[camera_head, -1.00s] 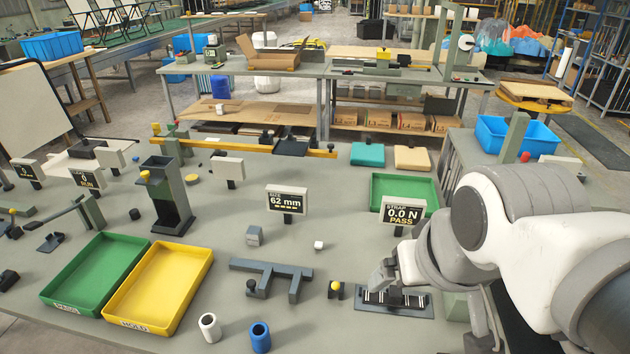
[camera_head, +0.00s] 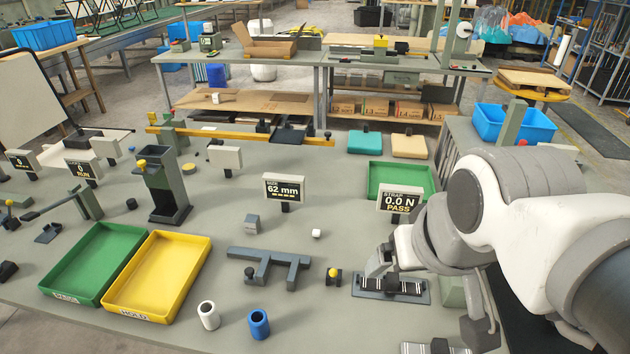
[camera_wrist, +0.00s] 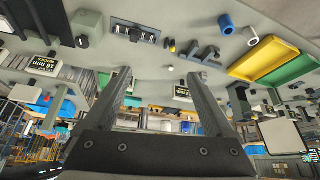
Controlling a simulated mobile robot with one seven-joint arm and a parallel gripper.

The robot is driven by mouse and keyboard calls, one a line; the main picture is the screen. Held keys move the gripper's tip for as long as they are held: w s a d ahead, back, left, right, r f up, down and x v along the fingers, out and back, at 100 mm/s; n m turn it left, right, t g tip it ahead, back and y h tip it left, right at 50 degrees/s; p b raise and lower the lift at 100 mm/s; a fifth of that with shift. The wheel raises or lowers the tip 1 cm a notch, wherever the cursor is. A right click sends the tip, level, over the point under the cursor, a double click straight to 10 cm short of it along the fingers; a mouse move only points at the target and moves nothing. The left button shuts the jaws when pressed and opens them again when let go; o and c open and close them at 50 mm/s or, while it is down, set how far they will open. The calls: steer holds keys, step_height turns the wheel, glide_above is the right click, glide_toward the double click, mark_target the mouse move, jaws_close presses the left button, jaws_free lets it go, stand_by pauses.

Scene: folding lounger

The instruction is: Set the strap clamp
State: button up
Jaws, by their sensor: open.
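The strap clamp (camera_head: 408,296) is a dark flat base with a black-and-white striped strip and a dark round knob, at the lower right of the bench. It also shows in the wrist view (camera_wrist: 135,37), near the top, beyond the fingers. My gripper (camera_wrist: 155,78) is open, with nothing between its two fingers. In the head view it hangs just behind and above the clamp, partly hidden by my arm; contact cannot be told. The strap display (camera_head: 401,200) reads 0.0 N PASS.
A yellow-topped knob (camera_head: 333,275) and a grey forked fixture (camera_head: 268,266) stand left of the clamp. A blue cylinder (camera_head: 259,323) and a white one (camera_head: 207,315) stand in front. A green tray (camera_head: 375,178) lies behind. Another striped piece shows at the bottom edge (camera_head: 420,348).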

steer(key=shift+w+f, duration=0.2)
steer(key=c, duration=0.4)
steer(key=w+f+m+b, duration=0.1)
steer(key=w+f, duration=0.1)
steer(key=w+a+f+m+b, duration=0.1)
steer(key=w+b, duration=0.1)
steer(key=w+a+f+g+b, duration=0.1)
steer(key=w+f, duration=0.1)
steer(key=w, duration=0.1)
steer(key=shift+f+m+b, duration=0.3)
steer(key=shift+m+b, duration=0.1)
steer(key=shift+c, duration=0.6)
steer(key=m+h+b, duration=0.1)
steer(key=m+b, duration=0.2)
steer(key=b, duration=0.1)
glide_toward(333, 271)
steer(key=b+x, duration=0.1)
steer(key=x, duration=1)
steer(key=shift+s+b, duration=0.1)
steer(key=shift+b, duration=0.25)
steer(key=shift+c, duration=0.3)
jaws_close()
